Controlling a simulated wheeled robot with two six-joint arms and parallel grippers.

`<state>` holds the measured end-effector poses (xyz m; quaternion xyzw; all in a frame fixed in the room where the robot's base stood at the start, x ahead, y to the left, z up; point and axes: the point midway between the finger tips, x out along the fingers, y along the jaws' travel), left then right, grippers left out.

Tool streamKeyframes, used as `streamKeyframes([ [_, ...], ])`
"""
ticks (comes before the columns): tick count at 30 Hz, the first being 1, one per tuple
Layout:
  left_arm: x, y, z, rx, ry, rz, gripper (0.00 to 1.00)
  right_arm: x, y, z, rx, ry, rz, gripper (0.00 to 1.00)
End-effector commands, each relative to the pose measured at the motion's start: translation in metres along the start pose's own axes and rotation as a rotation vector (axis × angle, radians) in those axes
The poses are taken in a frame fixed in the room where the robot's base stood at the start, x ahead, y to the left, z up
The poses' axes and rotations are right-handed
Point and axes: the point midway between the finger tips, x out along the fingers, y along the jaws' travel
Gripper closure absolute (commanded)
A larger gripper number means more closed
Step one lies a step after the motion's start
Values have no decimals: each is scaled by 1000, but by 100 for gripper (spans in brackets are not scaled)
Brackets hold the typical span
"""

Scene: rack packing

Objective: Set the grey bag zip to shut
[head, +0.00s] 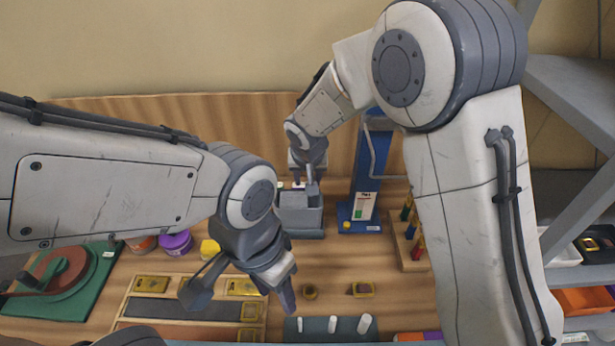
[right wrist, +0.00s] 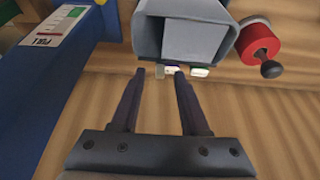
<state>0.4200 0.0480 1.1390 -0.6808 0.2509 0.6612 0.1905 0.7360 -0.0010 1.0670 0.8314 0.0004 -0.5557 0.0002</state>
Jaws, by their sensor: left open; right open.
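The grey bag (head: 301,222) stands upright on the table near the middle back in the head view. In the right wrist view the grey bag (right wrist: 190,38) shows at the top, with its open end towards me. Small pale tabs (right wrist: 200,72) sit along its near edge; I cannot tell which is the zip pull or how far the zip is drawn. My right gripper (right wrist: 160,76) is open, its fingertips just short of the bag's edge, with a small pale tab between or beyond them. My left gripper (head: 241,297) is open and empty above the front of the table.
A blue stand (head: 366,185) with a label rises right of the bag. A red item with a dark knob (right wrist: 259,43) sits beside the bag. A wooden rack (head: 412,247), a compartment tray (head: 128,293), a green board (head: 75,300) and a purple jar (head: 176,243) stand around.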

Motion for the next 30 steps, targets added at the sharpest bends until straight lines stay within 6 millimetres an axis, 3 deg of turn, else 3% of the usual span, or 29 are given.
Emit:
streamKeyframes([
  [10, -1, 0, 0, 0, 0, 0, 50, 5, 0, 0, -1, 1, -1, 55],
  [13, -1, 0, 0, 0, 0, 0, 50, 5, 0, 0, -1, 1, -1, 93],
  [14, -1, 0, 0, 0, 0, 0, 50, 5, 0, 0, -1, 1, -1, 100],
  [30, -1, 0, 0, 0, 0, 0, 50, 4, 0, 0, -1, 0, 0, 100],
])
